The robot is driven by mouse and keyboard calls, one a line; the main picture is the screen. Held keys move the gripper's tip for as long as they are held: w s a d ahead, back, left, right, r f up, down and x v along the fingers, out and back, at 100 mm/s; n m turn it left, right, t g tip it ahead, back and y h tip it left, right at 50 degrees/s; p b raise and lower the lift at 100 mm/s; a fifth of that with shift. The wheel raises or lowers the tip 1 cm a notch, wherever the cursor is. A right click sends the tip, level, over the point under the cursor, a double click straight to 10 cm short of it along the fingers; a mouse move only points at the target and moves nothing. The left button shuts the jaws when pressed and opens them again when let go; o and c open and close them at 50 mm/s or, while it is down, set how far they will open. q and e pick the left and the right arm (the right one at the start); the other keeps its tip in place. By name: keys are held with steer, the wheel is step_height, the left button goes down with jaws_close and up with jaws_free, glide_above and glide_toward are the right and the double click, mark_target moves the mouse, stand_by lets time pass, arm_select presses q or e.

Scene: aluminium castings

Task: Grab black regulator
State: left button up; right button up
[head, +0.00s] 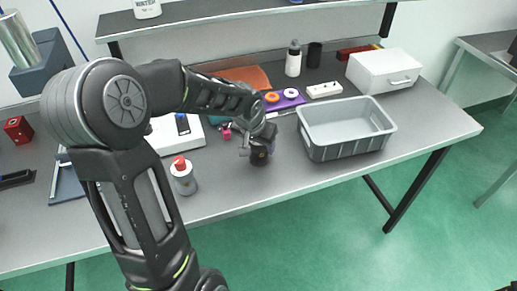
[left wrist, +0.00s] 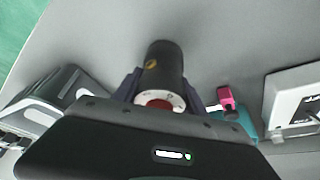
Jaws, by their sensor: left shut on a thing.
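The black regulator (head: 259,157) is a short dark cylinder with a small yellowish mark, near the front middle of the table. My left gripper (head: 261,144) reaches down over it and hides its upper part. In the left wrist view the regulator (left wrist: 163,66) lies between the two fingers of my left gripper (left wrist: 161,90), which are shut on it. A white ring with a red centre shows at its near end. I cannot tell whether it touches the table. My right gripper is not in view.
A grey bin (head: 345,143) stands close to the right of the gripper. A red-capped bottle (head: 184,178) stands to the left. A small pink object (head: 226,134) lies behind. A white box (head: 383,71) and other items line the back. The front right tabletop is clear.

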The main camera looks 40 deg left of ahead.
arm_select(q)
jaws_close()
steer(key=shift+r, duration=0.1)
step_height(320, 180, up, 10)
steer(key=shift+f+b, duration=0.1)
steer(key=shift+b, duration=0.35)
stand_by(0.7)
